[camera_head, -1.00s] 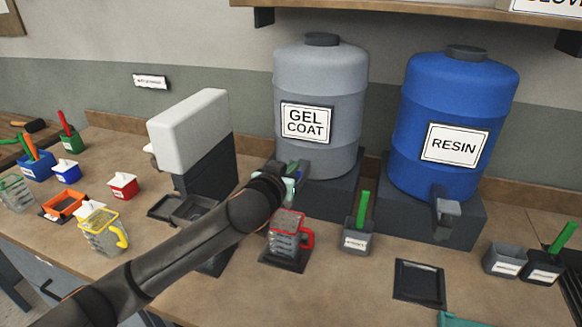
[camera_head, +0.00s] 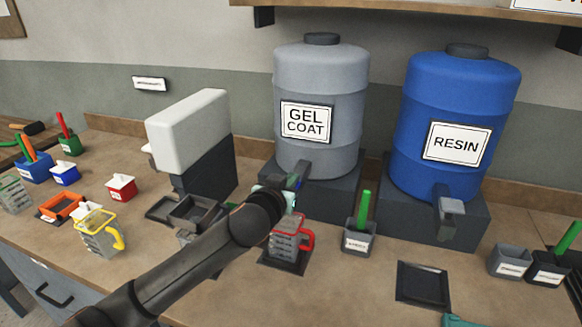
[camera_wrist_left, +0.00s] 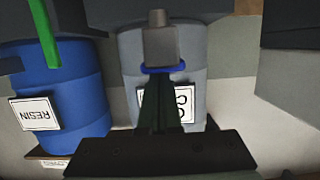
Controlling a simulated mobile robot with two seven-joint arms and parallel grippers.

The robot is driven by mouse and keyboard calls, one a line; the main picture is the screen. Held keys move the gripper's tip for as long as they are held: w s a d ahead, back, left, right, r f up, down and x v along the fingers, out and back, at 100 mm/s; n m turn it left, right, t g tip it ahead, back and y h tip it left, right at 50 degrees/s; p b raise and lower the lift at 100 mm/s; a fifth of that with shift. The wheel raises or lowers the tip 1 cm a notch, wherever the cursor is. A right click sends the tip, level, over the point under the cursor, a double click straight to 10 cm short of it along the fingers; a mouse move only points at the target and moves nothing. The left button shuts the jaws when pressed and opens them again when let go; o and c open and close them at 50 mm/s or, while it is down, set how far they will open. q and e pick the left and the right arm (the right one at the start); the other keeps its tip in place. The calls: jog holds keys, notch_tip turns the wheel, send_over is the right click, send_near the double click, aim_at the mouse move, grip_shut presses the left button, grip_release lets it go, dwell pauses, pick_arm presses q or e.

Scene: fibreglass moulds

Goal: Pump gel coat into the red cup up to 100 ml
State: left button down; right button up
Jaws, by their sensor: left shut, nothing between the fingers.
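The red cup (camera_head: 287,243) is a clear measuring jug with a red rim and handle. It stands upright on a dark square pad (camera_head: 283,262) below the gel coat drum (camera_head: 318,150). My left arm covers part of it, and I cannot read its fill level. The grey gel coat tap (camera_head: 301,171) juts from the drum and also shows in the left wrist view (camera_wrist_left: 160,42). My left gripper (camera_head: 289,192) is shut and empty, just below and in front of the tap; I cannot tell whether it touches.
The blue resin drum (camera_head: 458,115) stands to the right. A grey cup with a green handle (camera_head: 359,238) is right of the red cup. A white-topped dispenser (camera_head: 190,130) and a yellow-handled jug (camera_head: 98,236) are to the left. An empty dark pad (camera_head: 422,284) lies front right.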

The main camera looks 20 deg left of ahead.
pick_arm(q)
jog(key=shift+f, duration=0.2)
dwell(0.6)
jog(key=shift+a+r+p, duration=0.1)
jog(key=shift+r+p, duration=0.45)
jog(key=shift+p, duration=0.05)
notch_tip(320, 180, up, 3)
jog(key=shift+s+r+p, duration=0.1)
jog(key=shift+s+p, duration=0.05)
jog(key=shift+p, duration=0.3)
jog(key=b+v, duration=0.1)
jog(key=v, duration=0.8)
jog(key=shift+s+r, duration=0.15)
jog(key=shift+s, duration=0.25)
pick_arm(e)
jog(key=shift+s+d+r, duration=0.4)
jog(key=shift+s+d, duration=0.2)
jog(key=shift+s, duration=0.15)
